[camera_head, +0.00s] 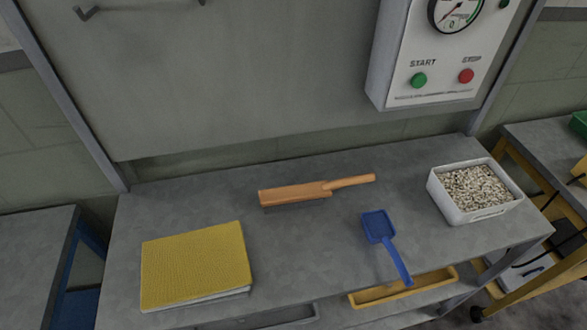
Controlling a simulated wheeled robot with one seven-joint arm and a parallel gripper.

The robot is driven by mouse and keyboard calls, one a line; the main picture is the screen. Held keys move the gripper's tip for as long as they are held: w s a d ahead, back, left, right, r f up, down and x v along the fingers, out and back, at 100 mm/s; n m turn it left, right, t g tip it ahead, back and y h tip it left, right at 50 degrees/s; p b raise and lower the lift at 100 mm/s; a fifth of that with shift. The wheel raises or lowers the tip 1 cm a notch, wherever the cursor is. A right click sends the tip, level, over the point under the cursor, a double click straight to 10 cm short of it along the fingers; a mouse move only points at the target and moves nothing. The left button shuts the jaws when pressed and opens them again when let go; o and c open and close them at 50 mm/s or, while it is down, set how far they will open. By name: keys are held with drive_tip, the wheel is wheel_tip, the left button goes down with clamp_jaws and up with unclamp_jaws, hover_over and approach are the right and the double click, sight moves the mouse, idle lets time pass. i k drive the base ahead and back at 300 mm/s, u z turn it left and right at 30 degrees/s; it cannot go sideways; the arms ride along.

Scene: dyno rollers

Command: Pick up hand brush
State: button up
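The hand brush (295,195) lies on the grey bench top (190,205), near the middle toward the back. It has a wide orange-brown wooden block at the left and a thinner handle at the right. The handle points right and slightly away. Its bristles cannot be made out. Nothing touches it in this view. My gripper is not in view.
A blue scoop (379,228) lies in front of the brush. A yellow pad (197,266) is at the front left. A white bin (475,213) of pale pellets stands at the right. Behind rises a panel with a gauge box (430,90). A yellow tray (402,287) sits below the front edge.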

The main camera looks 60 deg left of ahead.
sight(311, 194)
drive_tip(key=u, duration=2.2)
drive_tip(key=k, duration=0.45)
drive_tip(key=z, duration=0.45)
drive_tip(key=i, duration=0.6)
drive_tip(key=u, duration=0.55)
